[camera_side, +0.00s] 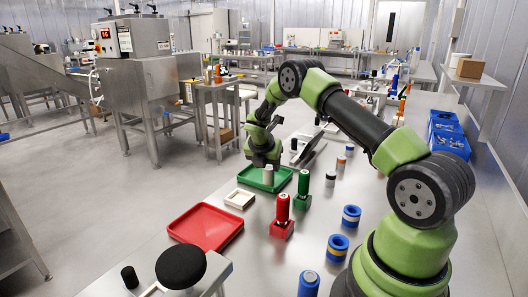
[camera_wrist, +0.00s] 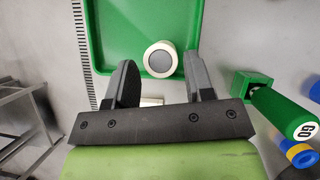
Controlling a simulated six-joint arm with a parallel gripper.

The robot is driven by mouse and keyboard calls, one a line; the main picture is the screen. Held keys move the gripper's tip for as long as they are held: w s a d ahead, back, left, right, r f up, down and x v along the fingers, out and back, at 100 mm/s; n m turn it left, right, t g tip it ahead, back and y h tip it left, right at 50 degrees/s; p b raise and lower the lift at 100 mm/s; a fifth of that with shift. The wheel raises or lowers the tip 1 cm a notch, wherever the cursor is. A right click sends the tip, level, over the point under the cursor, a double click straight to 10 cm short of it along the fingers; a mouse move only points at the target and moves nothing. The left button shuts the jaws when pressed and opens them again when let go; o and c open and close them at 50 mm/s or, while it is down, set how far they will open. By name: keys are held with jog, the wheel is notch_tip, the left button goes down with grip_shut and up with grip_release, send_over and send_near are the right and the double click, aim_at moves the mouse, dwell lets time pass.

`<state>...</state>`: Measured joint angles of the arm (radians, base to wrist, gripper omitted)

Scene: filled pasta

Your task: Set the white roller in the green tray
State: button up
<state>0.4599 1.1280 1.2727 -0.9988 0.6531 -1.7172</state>
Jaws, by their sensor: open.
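The white roller (camera_side: 268,174) stands upright inside the green tray (camera_side: 284,181), below my gripper (camera_side: 264,162). In the wrist view the roller (camera_wrist: 160,58) shows end-on as a pale ring with a grey centre, near the edge of the green tray (camera_wrist: 120,25) closest to the gripper. My gripper (camera_wrist: 158,66) is open, with one finger on each side of the roller in that view. Gaps show between both fingers and the roller, and nothing is held.
A small cream tray (camera_side: 239,198) and a red tray (camera_side: 206,227) lie nearer the camera. Blue-banded rollers (camera_side: 338,247) stand near my base.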

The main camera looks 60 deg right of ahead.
jog(key=s+a+r+m+t+y, duration=0.1)
jog(key=s+a+r+m, duration=0.3)
jog(key=a+r, duration=0.5)
jog(key=s+a+r+m+t+y, duration=0.1)
jog(key=s+a+r+m, duration=0.2)
jog(key=a+r+m, duration=0.65)
jog(key=s+a+r+m+t+y, duration=0.2)
jog(key=s+a+m, duration=0.3)
jog(key=s, duration=0.3)
jog(key=s+a+r+m+t+y, duration=0.2)
jog(key=s+a+r+m+y, duration=0.1)
jog(key=s, duration=0.5)
jog(key=a+r+m, duration=0.1)
jog(key=a+m, duration=0.1)
jog(key=m, duration=0.1)
jog(key=shift+r+y, duration=0.2)
jog(key=shift+y, duration=0.2)
